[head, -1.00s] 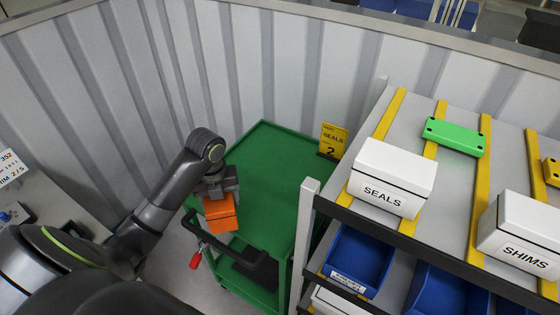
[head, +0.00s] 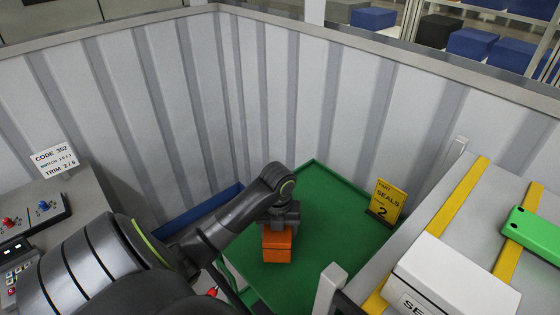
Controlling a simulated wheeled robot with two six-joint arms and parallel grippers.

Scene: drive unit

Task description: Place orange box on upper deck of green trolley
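The orange box (head: 277,246) is in my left gripper (head: 279,226), which comes down on it from above and is shut on it. The box is over the near left part of the green trolley's upper deck (head: 335,225). I cannot tell whether the box touches the deck or hangs just above it. The fingertips are partly hidden by the gripper body. A yellow sign reading SEALS 2 (head: 386,202) stands at the deck's right side. My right gripper is not in view.
A rack with a white box (head: 455,280) and a green part (head: 533,233) stands close on the right, with a grey post (head: 330,289) beside the trolley. A corrugated wall (head: 310,110) runs behind. A control panel (head: 30,225) is at left. The deck's middle is clear.

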